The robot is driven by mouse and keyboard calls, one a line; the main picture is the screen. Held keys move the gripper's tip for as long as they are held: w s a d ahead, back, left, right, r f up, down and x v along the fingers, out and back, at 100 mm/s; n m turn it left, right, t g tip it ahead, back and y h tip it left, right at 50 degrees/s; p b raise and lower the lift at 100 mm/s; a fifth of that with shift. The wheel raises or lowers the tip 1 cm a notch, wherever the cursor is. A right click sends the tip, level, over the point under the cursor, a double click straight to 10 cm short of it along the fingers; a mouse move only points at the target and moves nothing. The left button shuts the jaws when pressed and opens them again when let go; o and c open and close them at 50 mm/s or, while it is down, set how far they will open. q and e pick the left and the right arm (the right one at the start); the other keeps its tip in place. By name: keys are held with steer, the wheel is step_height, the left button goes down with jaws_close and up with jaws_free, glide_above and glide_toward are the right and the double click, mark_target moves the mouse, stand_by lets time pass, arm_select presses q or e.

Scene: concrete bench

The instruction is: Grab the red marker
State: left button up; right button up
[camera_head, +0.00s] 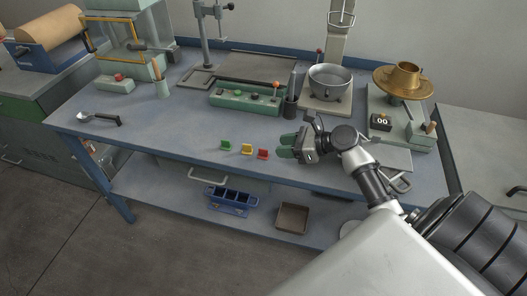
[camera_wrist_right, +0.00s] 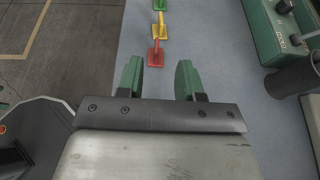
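The red marker (camera_head: 263,154) is a small red piece standing on the blue bench, at the right end of a short row with a yellow marker (camera_head: 247,149) and a green marker (camera_head: 225,145). In the right wrist view the red marker (camera_wrist_right: 157,52) is nearest, just beyond the fingers and between their lines, with yellow (camera_wrist_right: 160,27) and green behind it. My right gripper (camera_head: 285,147) is open and empty, just to the right of the red marker, its green fingertips (camera_wrist_right: 160,78) apart. My left gripper is not in view.
A green control box (camera_head: 245,99) with knobs and a dark cup (camera_head: 290,106) stand behind the row. A steel pot (camera_head: 330,82) is behind my right gripper. The bench's front edge runs close before the markers. Its left surface is mostly clear, with a scoop (camera_head: 100,118).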

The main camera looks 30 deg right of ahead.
mark_target(263, 150)
steer(key=x, duration=0.7)
steer(key=shift+s+a+f, duration=0.1)
steer(key=shift+a+f, duration=0.1)
steer(key=shift+f, duration=0.05)
steer(key=c, duration=0.6)
